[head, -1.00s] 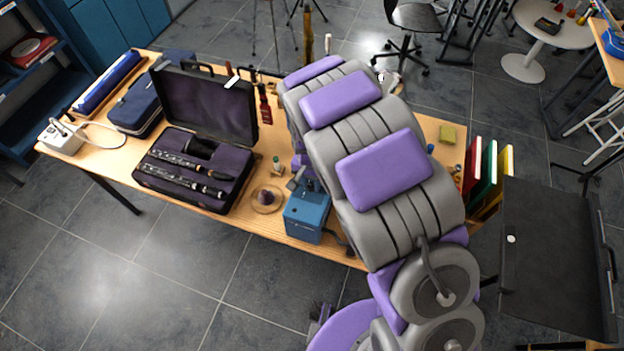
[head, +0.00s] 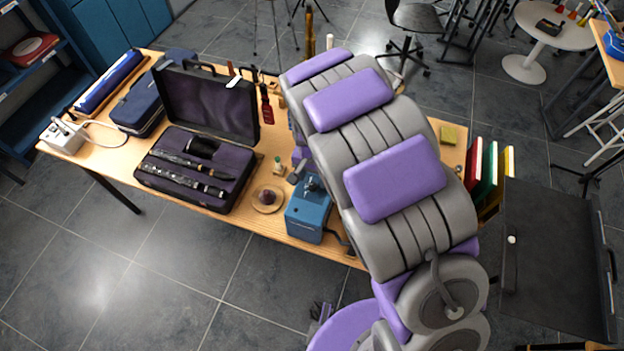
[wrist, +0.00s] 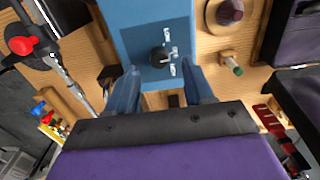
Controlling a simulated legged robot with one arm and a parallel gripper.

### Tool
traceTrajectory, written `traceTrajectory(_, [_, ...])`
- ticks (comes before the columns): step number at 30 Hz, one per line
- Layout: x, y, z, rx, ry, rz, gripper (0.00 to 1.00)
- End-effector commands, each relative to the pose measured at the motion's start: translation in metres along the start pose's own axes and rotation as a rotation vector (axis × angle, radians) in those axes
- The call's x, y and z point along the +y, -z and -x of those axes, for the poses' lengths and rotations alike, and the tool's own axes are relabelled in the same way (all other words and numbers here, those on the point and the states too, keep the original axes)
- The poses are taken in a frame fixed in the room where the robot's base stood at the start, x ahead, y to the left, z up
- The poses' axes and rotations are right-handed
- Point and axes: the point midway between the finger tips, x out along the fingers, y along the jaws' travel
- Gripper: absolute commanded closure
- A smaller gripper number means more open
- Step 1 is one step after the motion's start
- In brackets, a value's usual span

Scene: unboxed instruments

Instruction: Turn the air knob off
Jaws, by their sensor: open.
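A blue box (head: 307,218) stands near the front edge of the wooden table. It also shows in the wrist view (wrist: 143,22). The black air knob (wrist: 160,57) with a white mark sits on its face, among small white labels. My gripper (wrist: 160,70) is open, its two blue fingers apart on either side of the knob's lower area. The fingers look empty, and I cannot tell whether they touch the box. In the head view my arm hides most of the gripper, and the knob is not clear.
An open clarinet case (head: 235,200) is farther left. Colored books (head: 485,170) stand at the table's right end.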

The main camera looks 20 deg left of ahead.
Motion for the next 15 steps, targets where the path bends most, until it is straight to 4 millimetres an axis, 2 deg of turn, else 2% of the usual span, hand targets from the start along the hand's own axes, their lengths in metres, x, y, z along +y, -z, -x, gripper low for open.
traceTrajectory(3, [-0.002,0.003,0.031,0.01,0.005,0.0,0.48])
traceTrajectory(15, [-0.003,0.002,0.114,0.004,0.0,0.0,0.48])
